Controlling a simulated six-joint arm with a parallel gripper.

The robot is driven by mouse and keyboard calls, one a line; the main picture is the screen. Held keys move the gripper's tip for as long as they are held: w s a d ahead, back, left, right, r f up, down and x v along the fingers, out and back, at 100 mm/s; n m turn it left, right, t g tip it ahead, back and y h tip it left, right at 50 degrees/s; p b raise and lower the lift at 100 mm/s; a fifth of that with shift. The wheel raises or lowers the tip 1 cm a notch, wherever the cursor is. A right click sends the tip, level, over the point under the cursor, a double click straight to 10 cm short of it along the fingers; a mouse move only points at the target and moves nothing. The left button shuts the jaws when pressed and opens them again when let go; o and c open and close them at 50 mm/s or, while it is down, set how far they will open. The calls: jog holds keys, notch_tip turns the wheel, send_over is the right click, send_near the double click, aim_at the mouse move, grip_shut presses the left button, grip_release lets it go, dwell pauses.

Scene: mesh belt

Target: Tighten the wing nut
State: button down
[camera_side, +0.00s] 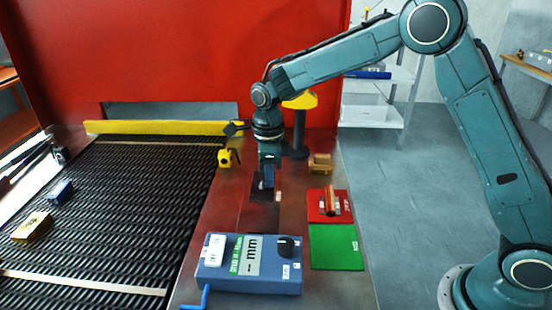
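My gripper (267,182) points straight down over the strip of bench to the right of the mesh belt, above a dark square patch (264,196). Its fingertips are small and dark here, and I cannot tell whether they are open or shut. A small dark, wing-shaped piece (234,128) sits at the right end of the yellow rail (160,127) across the belt; it may be the wing nut, but it is too small to be sure. My gripper is apart from it, lower and to its right.
A blue gauge box (250,265) stands in front. Red (315,213) and green (335,248) mats lie right; a reddish-brown piece (331,199) is on the red one. A yellow-topped post (300,125) stands behind my gripper.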

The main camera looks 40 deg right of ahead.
jog(key=shift+a+f, duration=0.2)
jog(key=shift+a, duration=0.1)
jog(key=c, duration=1.6)
grip_release()
jog(key=shift+w, duration=0.1)
jog(key=shift+d+r, duration=0.1)
jog(key=shift+r, duration=0.1)
notch_tip(320, 180, up, 14)
jog(key=shift+f, duration=0.2)
